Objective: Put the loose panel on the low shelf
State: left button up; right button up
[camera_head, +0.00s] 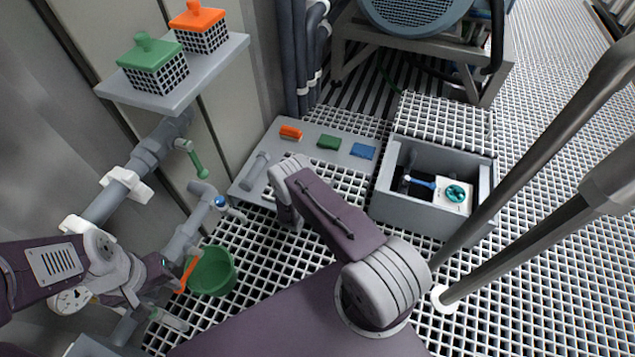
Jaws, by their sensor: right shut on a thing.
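A pale grating panel (345,182) shows under my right arm, over the front of a low grey shelf (262,143); I take it as the loose panel, but cannot tell if it touches the shelf. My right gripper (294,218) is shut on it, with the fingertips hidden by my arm. My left gripper (158,284) is at the lower left, by an orange lever (188,272) and a green bucket (212,271). Its fingers are too small and cluttered to read.
Orange (291,132), green (328,142) and blue (363,151) blocks sit along the low shelf's back, a grey cylinder (255,171) at its left. An open grey box (410,208) stands right. A wall shelf (222,66) holds two lidded baskets. Pipes crowd the left.

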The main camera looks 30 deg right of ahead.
jog(key=o, duration=1.8)
jog(key=shift+o, duration=0.2)
jog(key=shift+r, duration=0.1)
jog(key=shift+s+a+r+p, duration=0.15)
jog(key=shift+a+r+p, duration=0.1)
jog(key=shift+p, duration=0.05)
jog(key=p+v, duration=0.5)
jog(key=v, duration=0.5)
jog(key=shift+s+p, duration=0.1)
jog(key=shift+p, duration=0.25)
jog(key=shift+s+a, duration=0.4)
jog(key=shift+a, duration=0.05)
jog(key=s+d+r+m+g+y, duration=0.1)
jog(key=s+d+r+m+g, duration=0.1)
jog(key=s+r+m+g, duration=0.45)
jog(key=s+d+r+m+g, duration=0.2)
jog(key=s+r+m+g, duration=0.15)
jog(key=r+m, duration=0.45)
jog(key=s+a+r+m+t+y, duration=0.2)
jog(key=s+a+r+m+y, duration=0.5)
jog(key=a+r+m+y, duration=0.2)
notch_tip(320, 180, up, 3)
jog(key=a+m, duration=0.2)
jog(key=shift+r+m+t, duration=0.2)
jog(key=shift+m+t, duration=0.1)
jog(key=shift+m, duration=0.05)
